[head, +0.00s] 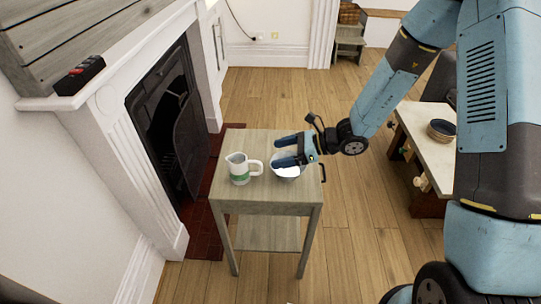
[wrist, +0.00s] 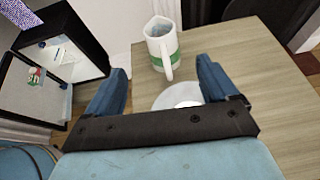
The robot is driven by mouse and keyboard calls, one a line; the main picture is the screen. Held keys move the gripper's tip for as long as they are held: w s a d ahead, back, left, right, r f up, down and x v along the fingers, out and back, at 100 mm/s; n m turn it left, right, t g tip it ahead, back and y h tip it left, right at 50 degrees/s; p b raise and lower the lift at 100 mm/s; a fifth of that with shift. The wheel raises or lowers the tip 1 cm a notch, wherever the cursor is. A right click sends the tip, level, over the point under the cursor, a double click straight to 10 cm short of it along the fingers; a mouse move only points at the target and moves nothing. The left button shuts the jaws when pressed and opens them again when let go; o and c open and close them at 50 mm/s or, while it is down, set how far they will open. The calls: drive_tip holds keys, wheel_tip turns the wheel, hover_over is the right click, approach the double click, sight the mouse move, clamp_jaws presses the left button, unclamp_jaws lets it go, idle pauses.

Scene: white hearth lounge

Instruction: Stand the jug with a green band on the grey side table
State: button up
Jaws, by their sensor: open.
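The white jug with a green band (head: 239,169) stands upright on the grey side table (head: 231,195), left of the table's middle. Its handle points right in the head view. In the wrist view the jug (wrist: 162,42) stands beyond my fingers with its handle toward me. My gripper (head: 279,150) is open and empty, above the table and to the right of the jug, apart from it. My gripper's two blue fingers also show in the wrist view (wrist: 160,85). A white bowl (head: 287,172) sits on the table below my gripper, partly hidden by it.
A fireplace (head: 165,120) stands close left of the table, with a dark object (head: 80,75) on its mantel. A pale table (head: 426,143) at the right holds a dark bowl (head: 441,130). The front part of the side table is bare. Wooden floor lies open behind it.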

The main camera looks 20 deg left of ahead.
drive_tip(key=shift+d+r, duration=0.15)
drive_tip(key=shift+d, duration=0.2)
drive_tip(key=s+d+r+n+h, duration=0.25)
drive_tip(key=d+r+n, duration=0.25)
drive_tip(key=d+r, duration=0.25)
drive_tip(key=s+d+r+n+h, duration=0.1)
drive_tip(key=d+r+n+h, duration=0.2)
drive_tip(key=d+r+n, duration=0.35)
drive_tip(key=s+d+r+n+t+h, duration=0.2)
drive_tip(key=s+d+r+t+h, duration=0.2)
drive_tip(key=d+r, duration=0.5)
drive_tip(key=s+d+r+n+t+h, duration=0.2)
drive_tip(key=s+d+r, duration=0.5)
drive_tip(key=d, duration=0.6)
drive_tip(key=shift+s+d+r+t+h, duration=0.3)
drive_tip(key=shift+r+t+h, duration=0.55)
drive_tip(key=shift+t, duration=0.25)
drive_tip(key=shift+n, duration=0.25)
